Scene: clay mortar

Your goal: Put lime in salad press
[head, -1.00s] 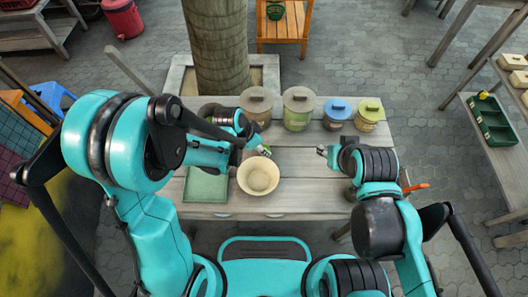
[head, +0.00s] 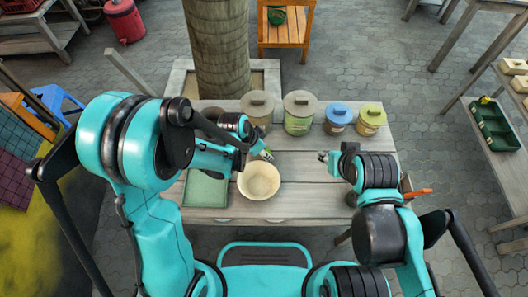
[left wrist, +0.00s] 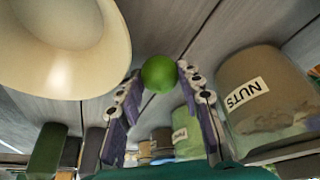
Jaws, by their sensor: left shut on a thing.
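A round green lime (left wrist: 159,73) is held between the fingertips of my left gripper (left wrist: 160,80) in the left wrist view. In the head view my left gripper (head: 266,155) is above the table, just beyond the far rim of a wide cream clay bowl (head: 259,181). The bowl also shows at the upper left of the left wrist view (left wrist: 60,60), beside the lime and empty where visible. My right gripper (head: 323,156) is over the table to the right of the bowl; its fingers are too small to read.
Several lidded canisters line the table's back, including one labelled NUTS (left wrist: 262,95), a blue-lidded one (head: 338,118) and a lime-lidded one (head: 371,119). A green tray (head: 206,188) lies left of the bowl. The tabletop (head: 310,190) right of the bowl is clear.

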